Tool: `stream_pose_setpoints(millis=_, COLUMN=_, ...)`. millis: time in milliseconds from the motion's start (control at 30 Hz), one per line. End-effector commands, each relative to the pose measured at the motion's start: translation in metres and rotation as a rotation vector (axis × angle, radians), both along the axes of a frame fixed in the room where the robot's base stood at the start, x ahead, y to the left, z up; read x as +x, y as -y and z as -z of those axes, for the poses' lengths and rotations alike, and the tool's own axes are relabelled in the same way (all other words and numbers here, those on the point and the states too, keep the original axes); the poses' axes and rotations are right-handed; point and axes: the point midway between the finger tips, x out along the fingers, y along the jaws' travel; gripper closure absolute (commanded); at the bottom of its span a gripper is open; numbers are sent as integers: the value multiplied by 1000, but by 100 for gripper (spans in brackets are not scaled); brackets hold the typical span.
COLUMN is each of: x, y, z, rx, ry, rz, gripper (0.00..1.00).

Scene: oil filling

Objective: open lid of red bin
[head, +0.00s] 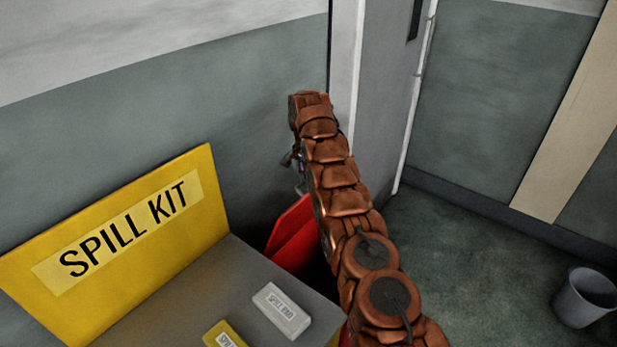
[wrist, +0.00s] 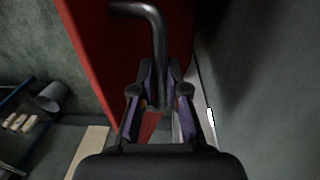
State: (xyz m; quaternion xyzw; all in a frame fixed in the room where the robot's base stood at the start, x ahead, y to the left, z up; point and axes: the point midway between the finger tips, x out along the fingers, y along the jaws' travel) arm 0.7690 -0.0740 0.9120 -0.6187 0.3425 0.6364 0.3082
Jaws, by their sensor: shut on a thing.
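The red bin (head: 291,236) shows in the head view just past the grey box's right end, partly hidden by my arm. A red panel there looks tilted up, and I cannot clearly tell lid from body. In the wrist view a red panel (wrist: 95,40), which looks like the lid, fills the upper middle. A dark bent handle bar (wrist: 150,14) stands out from it. My gripper (wrist: 162,80) has its fingers on either side of the bar's lower end and is shut on it. In the head view my arm hides most of the gripper.
A grey box with a yellow SPILL KIT board (head: 130,225) stands at left, a white block (head: 282,309) on top. A grey column (head: 385,95) rises behind my arm. A grey bucket (head: 584,298) stands at right; the floor between is clear.

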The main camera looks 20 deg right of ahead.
Motion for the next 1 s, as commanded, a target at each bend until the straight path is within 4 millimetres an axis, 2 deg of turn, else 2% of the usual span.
stream_pose_setpoints(millis=33, x=-1, y=-3, z=6, rx=3, ry=-10, rz=-4, gripper=100)
stream_pose_setpoints(millis=367, x=-1, y=-3, z=6, rx=3, ry=-10, rz=-4, gripper=100)
stream_pose_setpoints(millis=400, x=-1, y=-3, z=6, rx=3, ry=-10, rz=-3, gripper=86)
stream_pose_setpoints(millis=633, x=-1, y=-1, z=3, rx=2, ry=-5, rz=-1, gripper=62)
stream_pose_setpoints(millis=1000, x=0, y=0, z=1, rx=0, ry=-1, rz=0, gripper=61)
